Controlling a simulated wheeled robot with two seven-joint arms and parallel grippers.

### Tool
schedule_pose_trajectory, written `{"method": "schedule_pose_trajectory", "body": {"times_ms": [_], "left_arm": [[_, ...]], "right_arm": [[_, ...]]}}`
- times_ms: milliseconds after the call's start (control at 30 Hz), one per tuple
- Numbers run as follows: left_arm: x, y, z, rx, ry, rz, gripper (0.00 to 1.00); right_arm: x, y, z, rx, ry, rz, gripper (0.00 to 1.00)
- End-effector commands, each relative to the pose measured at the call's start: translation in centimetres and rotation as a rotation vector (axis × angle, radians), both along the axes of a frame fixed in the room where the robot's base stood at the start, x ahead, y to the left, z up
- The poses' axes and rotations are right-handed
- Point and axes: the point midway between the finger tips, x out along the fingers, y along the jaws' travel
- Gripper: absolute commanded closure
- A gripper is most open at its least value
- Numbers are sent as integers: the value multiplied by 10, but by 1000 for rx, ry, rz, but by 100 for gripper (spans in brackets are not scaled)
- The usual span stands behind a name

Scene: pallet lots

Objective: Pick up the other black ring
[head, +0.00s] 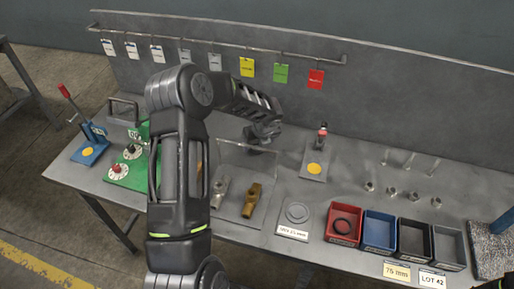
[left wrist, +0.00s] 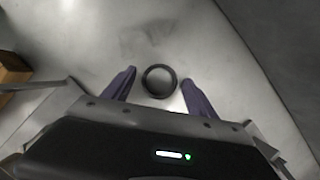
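A black ring (left wrist: 145,82) lies on the grey bench top in the left wrist view. My left gripper (left wrist: 158,78) is open, with one finger on each side of the ring; I cannot tell whether either finger touches it. In the head view my left gripper (head: 262,137) is near the back of the bench, and the ring there is hidden behind it. A second black ring (head: 346,221) lies in the red bin (head: 343,239). My right gripper is not in view.
Blue (head: 379,246), black (head: 414,256) and grey (head: 448,264) bins stand beside the red bin. A grey disc (head: 297,212) and two metal parts, one brass (head: 252,200), lie nearer the middle. A red-topped device (head: 321,138) stands behind. A back panel (head: 420,100) bounds the bench.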

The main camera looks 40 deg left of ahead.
Motion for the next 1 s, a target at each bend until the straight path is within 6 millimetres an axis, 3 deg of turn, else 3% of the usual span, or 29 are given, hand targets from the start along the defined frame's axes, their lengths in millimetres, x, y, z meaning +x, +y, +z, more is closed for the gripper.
{"method": "schedule_pose_trajectory", "body": {"times_ms": [700, 1000], "left_arm": [[0, 0, 0, 0, 0, 0, 92], [1, 0, 4, 1, -2, 0, 92]], "right_arm": [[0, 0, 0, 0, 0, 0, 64], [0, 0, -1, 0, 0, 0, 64]]}}
